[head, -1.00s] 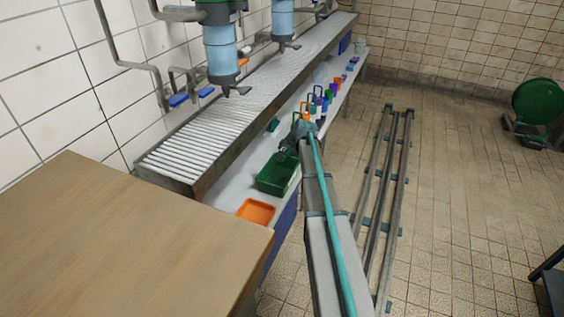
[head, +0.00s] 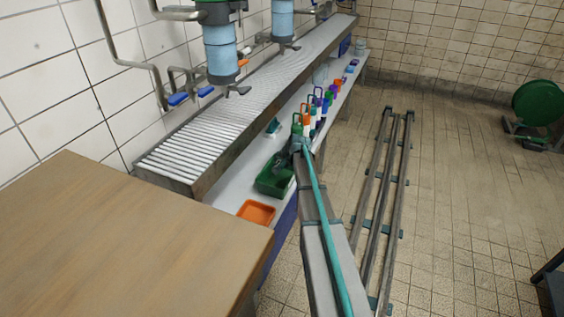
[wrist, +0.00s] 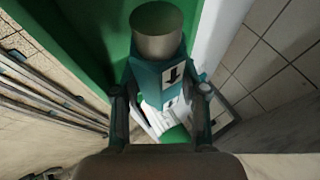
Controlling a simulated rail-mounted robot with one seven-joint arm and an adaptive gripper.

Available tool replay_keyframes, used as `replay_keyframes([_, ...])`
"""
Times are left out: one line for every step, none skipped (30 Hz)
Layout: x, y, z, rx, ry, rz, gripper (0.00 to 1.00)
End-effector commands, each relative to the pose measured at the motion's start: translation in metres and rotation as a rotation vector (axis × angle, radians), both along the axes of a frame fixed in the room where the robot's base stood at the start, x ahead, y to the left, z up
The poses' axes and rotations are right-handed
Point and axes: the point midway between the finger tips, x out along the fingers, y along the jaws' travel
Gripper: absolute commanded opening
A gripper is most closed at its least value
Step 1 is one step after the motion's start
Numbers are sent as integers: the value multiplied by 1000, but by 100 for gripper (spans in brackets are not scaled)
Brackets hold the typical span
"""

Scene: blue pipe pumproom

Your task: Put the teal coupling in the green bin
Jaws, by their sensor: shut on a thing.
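My gripper (head: 282,161) is over the green bin (head: 268,186), on the shelf beside the roller conveyor. In the wrist view, my gripper (wrist: 160,92) is shut on the teal coupling (wrist: 148,82), a teal block with a grey round end and a white label with a black arrow. A green surface, apparently the bin (wrist: 65,30), lies behind it at upper left. In the head view, the gripper and arm hide the coupling and part of the bin. I cannot tell the coupling's height over the bin.
An orange tray (head: 257,212) sits in front of the bin. Several coloured bottles (head: 316,107) stand farther along the shelf. A small teal item (head: 273,126) lies beside the conveyor (head: 215,130). A wooden table (head: 130,235) is at the near left.

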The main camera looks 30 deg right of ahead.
Motion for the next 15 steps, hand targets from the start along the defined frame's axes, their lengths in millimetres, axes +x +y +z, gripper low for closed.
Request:
replay_keyframes([0,0,-1,0,-1,0,0])
replay_keyframes([0,0,-2,0,-1,0,0])
replay_keyframes([0,0,-3,0,-1,0,0])
replay_keyframes([0,0,-4,0,-1,0,0])
replay_keyframes([0,0,-5,0,-1,0,0])
replay_keyframes([0,0,-6,0,-1,0,0])
replay_keyframes([0,0,-6,0,-1,0,0])
replay_keyframes([0,0,-7,0,-1,0,0])
replay_keyframes([0,0,-8,0,-1,0,0])
replay_keyframes([0,0,-9,0,-1,0,0])
replay_keyframes([0,0,-9,0,-1,0,0])
replay_keyframes([0,0,-9,0,-1,0,0])
replay_keyframes([0,0,-8,0,-1,0,0])
replay_keyframes([0,0,-9,0,0,0,46])
replay_keyframes([0,0,-9,0,0,0,53])
